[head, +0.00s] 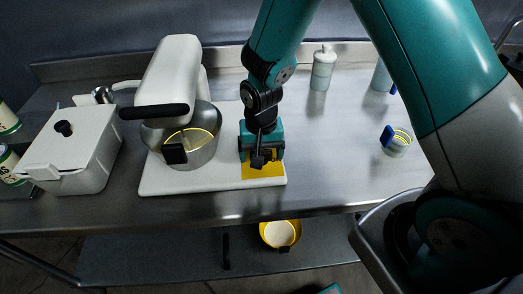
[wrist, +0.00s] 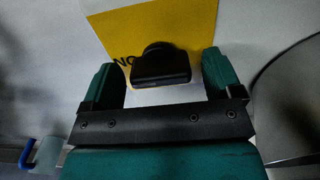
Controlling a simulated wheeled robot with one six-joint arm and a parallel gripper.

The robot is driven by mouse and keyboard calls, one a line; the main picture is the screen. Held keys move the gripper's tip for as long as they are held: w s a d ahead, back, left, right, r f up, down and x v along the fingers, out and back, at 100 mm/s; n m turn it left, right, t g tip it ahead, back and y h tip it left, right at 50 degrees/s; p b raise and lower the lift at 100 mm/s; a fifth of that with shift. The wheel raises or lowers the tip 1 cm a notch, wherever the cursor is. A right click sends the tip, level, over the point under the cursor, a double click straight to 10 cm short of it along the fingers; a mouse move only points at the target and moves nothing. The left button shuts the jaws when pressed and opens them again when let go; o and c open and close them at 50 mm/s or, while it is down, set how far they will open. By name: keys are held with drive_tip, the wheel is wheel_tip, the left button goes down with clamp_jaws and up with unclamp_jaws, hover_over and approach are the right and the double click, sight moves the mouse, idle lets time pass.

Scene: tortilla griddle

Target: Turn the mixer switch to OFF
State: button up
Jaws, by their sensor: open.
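The white mixer (head: 172,72) stands on the counter with its head tilted over a metal bowl (head: 205,150). Its white base plate (head: 215,187) carries a yellow label (head: 276,171), which also shows in the wrist view (wrist: 190,22) with partly hidden dark lettering. The black switch knob (wrist: 162,68) lies at the label's edge, between the two teal fingers of my gripper (wrist: 161,75). Gaps show on both sides of the knob, so the fingers appear apart from it. My open gripper (head: 261,150) points down over the base plate right of the bowl.
A white lidded box (head: 70,148) stands left of the mixer. A bottle (head: 322,70) stands at the back, and a small cup with a blue handle (head: 397,146) is to the right. A yellow bowl (head: 280,234) sits on the lower shelf. Counter between gripper and cup is clear.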

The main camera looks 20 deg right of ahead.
drive_tip(key=shift+f, duration=0.1)
drive_tip(key=c, duration=0.9)
drive_tip(key=shift+n, duration=0.4)
drive_tip(key=n, duration=0.3)
drive_tip(key=shift+n, duration=0.4)
drive_tip(key=n, duration=0.4)
drive_tip(key=shift+n, duration=0.3)
drive_tip(key=n, duration=0.8)
drive_tip(key=shift+n, duration=0.3)
